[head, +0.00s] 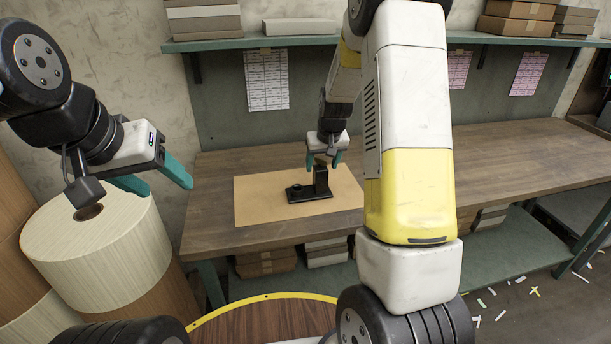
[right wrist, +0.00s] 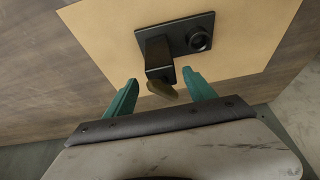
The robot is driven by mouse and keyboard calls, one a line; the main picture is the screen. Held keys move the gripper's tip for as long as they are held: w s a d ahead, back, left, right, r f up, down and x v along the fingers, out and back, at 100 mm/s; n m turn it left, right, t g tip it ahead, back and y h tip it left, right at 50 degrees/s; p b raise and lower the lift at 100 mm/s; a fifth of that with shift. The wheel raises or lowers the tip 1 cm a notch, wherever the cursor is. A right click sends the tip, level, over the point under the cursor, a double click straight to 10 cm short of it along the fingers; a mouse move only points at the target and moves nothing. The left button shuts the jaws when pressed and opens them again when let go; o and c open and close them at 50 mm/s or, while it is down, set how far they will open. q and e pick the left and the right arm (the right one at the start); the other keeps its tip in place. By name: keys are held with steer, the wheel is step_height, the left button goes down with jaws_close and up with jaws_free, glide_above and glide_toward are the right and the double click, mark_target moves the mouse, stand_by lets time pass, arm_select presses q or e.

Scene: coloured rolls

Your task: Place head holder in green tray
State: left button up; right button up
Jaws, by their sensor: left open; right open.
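The head holder, a black piece with a flat base, a short ring and an upright post, stands on the tan mat in the head view (head: 318,184). It also shows in the right wrist view (right wrist: 177,36). My right gripper (head: 324,163) is open just above the post. In the right wrist view its teal fingers (right wrist: 160,80) are spread, with the post's brownish end near the gap between their tips. No grip on it shows. My left gripper (head: 168,188) is open and empty above a large pale roll at the left. No green tray shows in either view.
The tan mat (head: 262,203) lies on a wooden table (head: 500,178) with free room to the right. The large pale roll (head: 95,250) stands at the left. A wall shelf (head: 250,43) with boxes runs behind. My right arm hides part of the table.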

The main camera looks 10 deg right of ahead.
mark_target(320, 190)
steer(key=x, duration=0.4)
steer(key=shift+a+f, duration=0.15)
steer(key=shift+f, duration=0.3)
jaws_close()
